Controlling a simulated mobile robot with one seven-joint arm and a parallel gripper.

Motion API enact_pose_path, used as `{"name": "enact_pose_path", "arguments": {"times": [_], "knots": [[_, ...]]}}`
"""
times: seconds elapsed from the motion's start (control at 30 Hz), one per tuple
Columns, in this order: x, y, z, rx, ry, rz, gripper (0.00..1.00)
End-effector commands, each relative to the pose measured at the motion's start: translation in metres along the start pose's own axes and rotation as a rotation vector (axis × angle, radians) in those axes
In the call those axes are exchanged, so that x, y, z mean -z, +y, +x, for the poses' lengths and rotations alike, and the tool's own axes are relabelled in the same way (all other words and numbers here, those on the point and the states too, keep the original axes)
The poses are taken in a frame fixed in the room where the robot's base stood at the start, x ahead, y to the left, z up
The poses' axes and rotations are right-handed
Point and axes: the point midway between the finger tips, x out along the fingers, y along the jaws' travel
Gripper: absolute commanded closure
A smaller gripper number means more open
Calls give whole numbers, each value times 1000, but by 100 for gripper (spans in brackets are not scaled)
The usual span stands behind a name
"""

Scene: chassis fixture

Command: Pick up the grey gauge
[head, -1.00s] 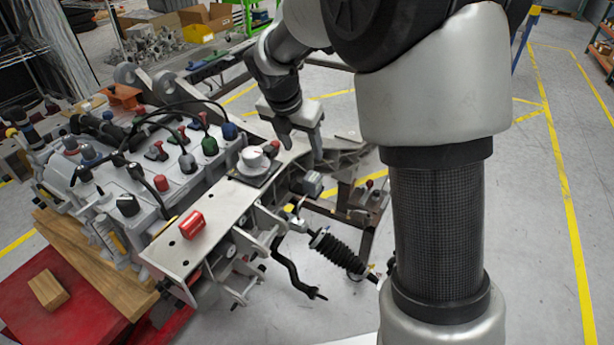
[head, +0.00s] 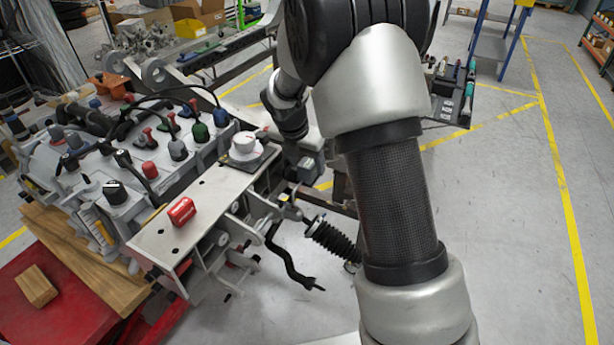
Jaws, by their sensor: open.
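The grey gauge (head: 243,147) is a short, pale round piece with a whitish top. It sits on a dark square base on the grey metal plate (head: 205,210) of the chassis fixture, near the plate's far end. My gripper (head: 311,152) is to the right of the gauge and apart from it, pointing down. It is open, with nothing seen between its fingers. My own arm hides much of it, and the fingertips are hard to make out.
A red block (head: 181,211) sits on the same plate, nearer me. Several coloured knobs and black cables stand on the housing (head: 150,185) to the left. A black ribbed damper (head: 330,238) sticks out below the plate. Floor at the right is clear.

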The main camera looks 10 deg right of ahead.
Motion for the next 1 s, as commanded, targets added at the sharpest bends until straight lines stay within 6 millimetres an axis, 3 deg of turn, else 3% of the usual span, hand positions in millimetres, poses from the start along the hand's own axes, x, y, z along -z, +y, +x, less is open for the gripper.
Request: {"name": "enact_pose_path", "arguments": {"times": [0.27, 0.6, 0.87, 1.0], "knots": [[-1, 0, 7, -1, -1, 2, 45], [-2, 1, 6, -3, -4, 2, 99], [-4, 1, 2, -3, -4, 2, 99], [-12, 0, -14, -4, -5, 4, 99]]}}
